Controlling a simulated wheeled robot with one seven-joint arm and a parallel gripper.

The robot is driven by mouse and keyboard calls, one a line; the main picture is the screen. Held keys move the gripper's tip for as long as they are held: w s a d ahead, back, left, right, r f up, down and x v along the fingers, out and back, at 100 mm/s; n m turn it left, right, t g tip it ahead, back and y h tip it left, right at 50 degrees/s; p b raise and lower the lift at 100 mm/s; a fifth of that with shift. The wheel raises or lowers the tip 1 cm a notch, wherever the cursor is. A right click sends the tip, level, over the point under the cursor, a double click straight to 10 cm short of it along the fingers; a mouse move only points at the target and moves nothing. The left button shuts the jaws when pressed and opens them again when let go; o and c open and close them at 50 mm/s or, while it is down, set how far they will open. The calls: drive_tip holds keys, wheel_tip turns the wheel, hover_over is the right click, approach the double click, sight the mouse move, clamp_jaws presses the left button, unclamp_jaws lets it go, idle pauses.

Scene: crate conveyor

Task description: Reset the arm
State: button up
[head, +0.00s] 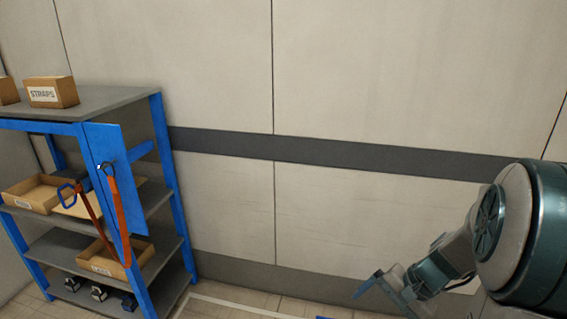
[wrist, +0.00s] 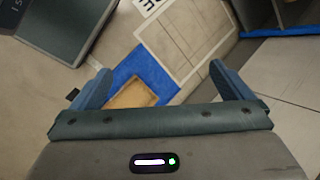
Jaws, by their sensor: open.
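My arm shows at the lower right of the head view, bent, with my gripper (head: 385,289) low and in front of the pale wall. In the wrist view both fingers of my gripper (wrist: 163,80) are spread wide apart, with nothing between them that they touch. Beyond the fingers the wrist view shows the floor with a blue patch and a tan piece (wrist: 133,96) on it. I cannot tell exactly what that tan piece is.
A blue-framed shelf (head: 160,140) stands at the left with cardboard boxes, including a STRAPS box (head: 52,92) on top. Orange straps (head: 120,215) hang on its side. A dark panel (wrist: 62,27) is at the wrist view's upper left. The wall's middle is clear.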

drive_tip(key=s+a+r+n+t+h+p, duration=0.1)
drive_tip(key=s+a+r+n+h+p, duration=0.2)
drive_tip(key=r, duration=0.5)
drive_tip(key=s+a+r+n+t+h+p, duration=0.1)
drive_tip(key=s+a+r+n+h+p, duration=0.1)
drive_tip(key=r, duration=0.7)
drive_tip(key=shift+s+a+n+h+p, duration=0.5)
drive_tip(key=shift+s+n+p, duration=0.6)
drive_tip(key=shift+s+n, duration=0.75)
